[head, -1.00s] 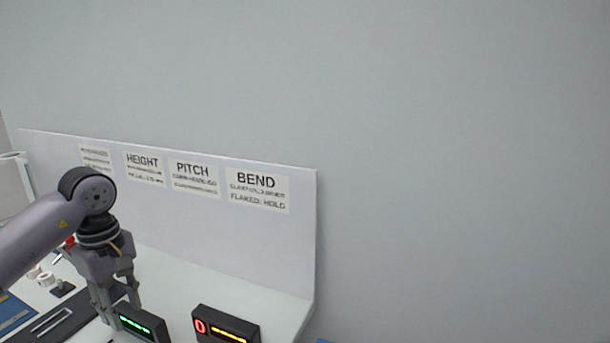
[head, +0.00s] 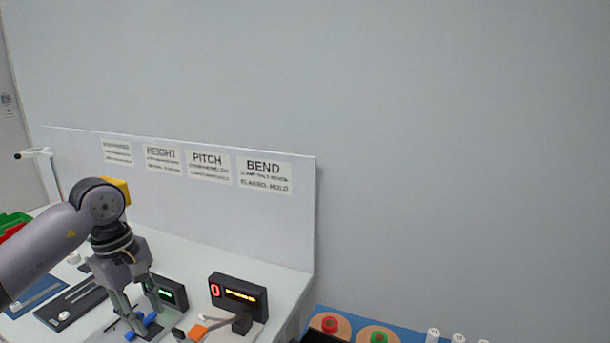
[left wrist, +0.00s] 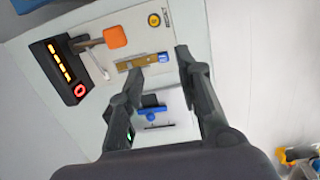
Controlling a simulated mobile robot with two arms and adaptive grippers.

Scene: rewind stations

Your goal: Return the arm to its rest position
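My left gripper (head: 134,311) hangs from the left arm over the white bench, fingers pointing down. In the left wrist view the two fingers of my left gripper (left wrist: 160,65) are spread apart with nothing held between them. Beyond them is a small station with a blue clamp piece (left wrist: 153,115), which also shows below the fingers in the head view (head: 139,327). My right gripper is in neither view.
A black display (head: 238,296) with a red 0 and an orange-handled tool (head: 197,332) stand right of the gripper. A smaller green-lit display (head: 172,292) is close by. A white back panel (head: 225,220) bears signs. A blue board with spools (head: 330,325) is at lower right.

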